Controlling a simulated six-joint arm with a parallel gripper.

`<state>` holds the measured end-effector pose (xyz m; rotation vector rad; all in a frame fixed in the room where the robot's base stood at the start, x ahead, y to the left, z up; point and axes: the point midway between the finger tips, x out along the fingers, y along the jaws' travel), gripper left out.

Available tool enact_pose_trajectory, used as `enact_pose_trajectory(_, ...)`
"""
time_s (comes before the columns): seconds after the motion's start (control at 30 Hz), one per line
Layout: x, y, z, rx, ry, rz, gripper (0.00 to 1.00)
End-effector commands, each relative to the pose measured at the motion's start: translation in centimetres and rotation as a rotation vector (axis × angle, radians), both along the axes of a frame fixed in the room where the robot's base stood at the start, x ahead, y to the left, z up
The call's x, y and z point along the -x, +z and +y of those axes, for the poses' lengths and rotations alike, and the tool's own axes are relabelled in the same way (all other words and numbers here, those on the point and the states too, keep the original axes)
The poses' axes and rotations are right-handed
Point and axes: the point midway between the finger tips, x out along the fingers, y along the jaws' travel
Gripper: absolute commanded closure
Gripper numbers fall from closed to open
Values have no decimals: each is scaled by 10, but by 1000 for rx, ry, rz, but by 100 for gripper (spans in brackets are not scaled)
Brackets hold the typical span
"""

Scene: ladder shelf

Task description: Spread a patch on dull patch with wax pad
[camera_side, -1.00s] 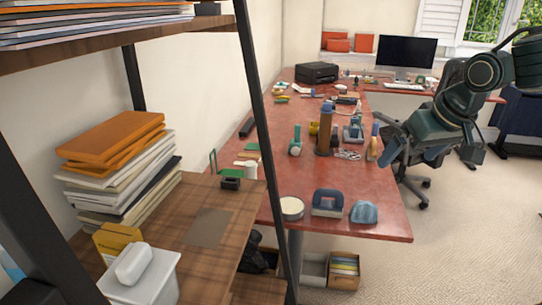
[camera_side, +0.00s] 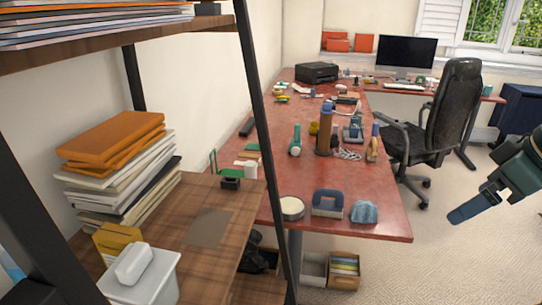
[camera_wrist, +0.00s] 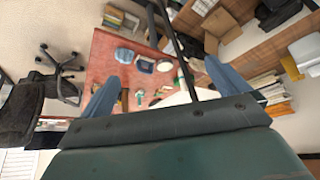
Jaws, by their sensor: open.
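A dull grey-brown rectangle (camera_side: 208,228), which looks like the dull patch, lies on the wooden shelf board. On the red table's near end stand a round tin with a pale top (camera_side: 291,208), a blue-handled block (camera_side: 328,204) and a blue-grey domed pad (camera_side: 364,212). I cannot tell for sure which one is the wax pad. The domed pad (camera_wrist: 125,55), the block (camera_wrist: 145,66) and the tin (camera_wrist: 165,65) also show in the wrist view. My gripper (camera_wrist: 164,72) is open and empty. In the side view my gripper (camera_side: 456,217) is right of the table, apart from everything.
The shelf's dark upright (camera_side: 262,130) stands between the shelf board and the table. A book stack (camera_side: 122,175), a white box (camera_side: 140,280) and a small black item (camera_side: 230,183) flank the rectangle. Bottles (camera_side: 325,130) and tools stand farther back. The table's front right corner is clear.

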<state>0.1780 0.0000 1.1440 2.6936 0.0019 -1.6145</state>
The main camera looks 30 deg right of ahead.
Motion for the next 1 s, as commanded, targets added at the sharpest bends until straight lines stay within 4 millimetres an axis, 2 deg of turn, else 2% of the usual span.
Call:
enact_pose_trajectory(0.77, -1, 0, 0, -1, -2, -1, 0)
enact_pose_trajectory(0.8, -1, 0, 0, -1, -2, -1, 2)
enact_pose_trajectory(1.0, -3, 1, 0, -6, -8, 0, 41)
